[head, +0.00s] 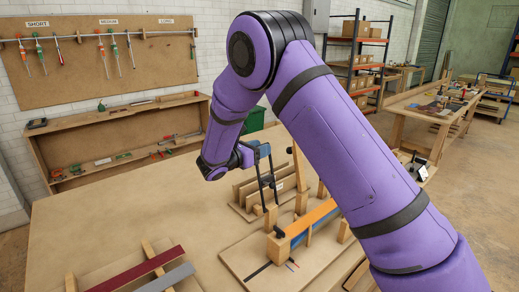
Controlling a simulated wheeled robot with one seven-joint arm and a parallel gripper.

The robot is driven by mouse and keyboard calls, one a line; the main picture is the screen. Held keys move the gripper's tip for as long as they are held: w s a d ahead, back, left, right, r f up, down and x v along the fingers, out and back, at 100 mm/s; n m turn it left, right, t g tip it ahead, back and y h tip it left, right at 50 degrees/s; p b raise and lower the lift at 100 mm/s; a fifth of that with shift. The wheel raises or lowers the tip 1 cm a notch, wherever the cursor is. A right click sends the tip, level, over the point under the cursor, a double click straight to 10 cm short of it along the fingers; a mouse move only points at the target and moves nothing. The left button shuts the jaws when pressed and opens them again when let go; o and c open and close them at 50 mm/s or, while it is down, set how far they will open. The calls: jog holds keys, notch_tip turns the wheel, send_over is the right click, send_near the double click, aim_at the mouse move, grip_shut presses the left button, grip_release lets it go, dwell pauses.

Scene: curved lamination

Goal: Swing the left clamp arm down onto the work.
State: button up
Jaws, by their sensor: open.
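The work (313,218) is a long strip with an orange top and blue side, lying between wooden blocks on a light baseboard (250,262) at lower centre. A slim wooden bar (298,165) stands raised and slightly tilted behind the strip's left part; it looks like the left clamp arm, but I cannot tell for sure. A wooden block (278,247) with a black knob sits at the strip's near end. My gripper (269,197) points down, open, left of the raised bar and apart from it in the picture. My arm hides the fixture's right side.
Wooden racks (246,190) stand just behind and below my gripper. A red strip (137,270) and a grey strip (170,279) lie on another board at lower left. The bench top (110,215) is clear at left. A tool shelf (120,144) stands behind.

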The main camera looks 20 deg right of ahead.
grip_shut()
jog(key=shift+s, duration=0.1)
